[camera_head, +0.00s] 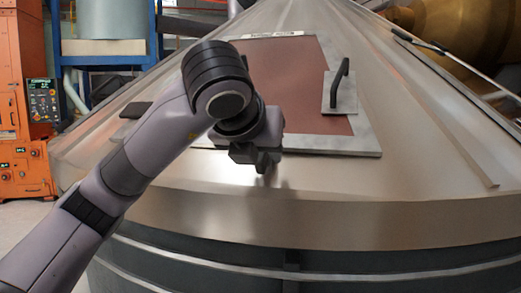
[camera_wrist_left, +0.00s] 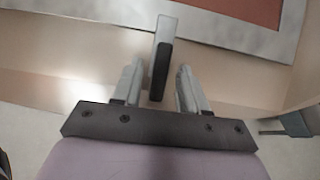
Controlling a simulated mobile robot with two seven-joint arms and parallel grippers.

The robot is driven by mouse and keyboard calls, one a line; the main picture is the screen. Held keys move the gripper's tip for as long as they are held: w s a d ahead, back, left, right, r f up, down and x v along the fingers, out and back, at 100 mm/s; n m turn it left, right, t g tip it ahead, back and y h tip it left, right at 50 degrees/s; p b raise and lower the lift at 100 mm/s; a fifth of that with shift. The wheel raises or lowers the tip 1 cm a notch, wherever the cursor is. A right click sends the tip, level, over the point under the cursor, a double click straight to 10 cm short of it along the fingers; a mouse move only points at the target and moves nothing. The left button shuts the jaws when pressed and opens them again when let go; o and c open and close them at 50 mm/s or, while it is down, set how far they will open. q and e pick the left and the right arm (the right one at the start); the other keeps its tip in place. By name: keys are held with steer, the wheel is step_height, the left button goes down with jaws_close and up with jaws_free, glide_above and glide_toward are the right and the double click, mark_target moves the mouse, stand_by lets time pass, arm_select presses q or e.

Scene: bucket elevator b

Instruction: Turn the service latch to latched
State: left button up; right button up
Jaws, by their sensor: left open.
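My left gripper (camera_head: 264,168) is just past the lower edge of a reddish-brown panel (camera_head: 300,85) with a grey frame. In the left wrist view its two fingers (camera_wrist_left: 160,68) are apart. A short bar, light grey with a dark side, which looks like the service latch (camera_wrist_left: 165,32), stands between and beyond the fingertips. No contact between them can be made out. The bar's far end overlaps the grey frame (camera_wrist_left: 225,30). In the head view the bar cannot be told apart from the gripper. My right gripper is not in view.
A black handle (camera_head: 342,82) on a grey plate stands at the panel's right side. The sloping metal housing (camera_head: 400,205) surrounds the panel. An orange control cabinet (camera_head: 22,100) stands at the far left. The housing's front is clear.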

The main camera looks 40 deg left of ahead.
arm_select(q)
steer(key=p+v, duration=0.2)
steer(key=v, duration=0.5)
stand_by(0.3)
stand_by(0.4)
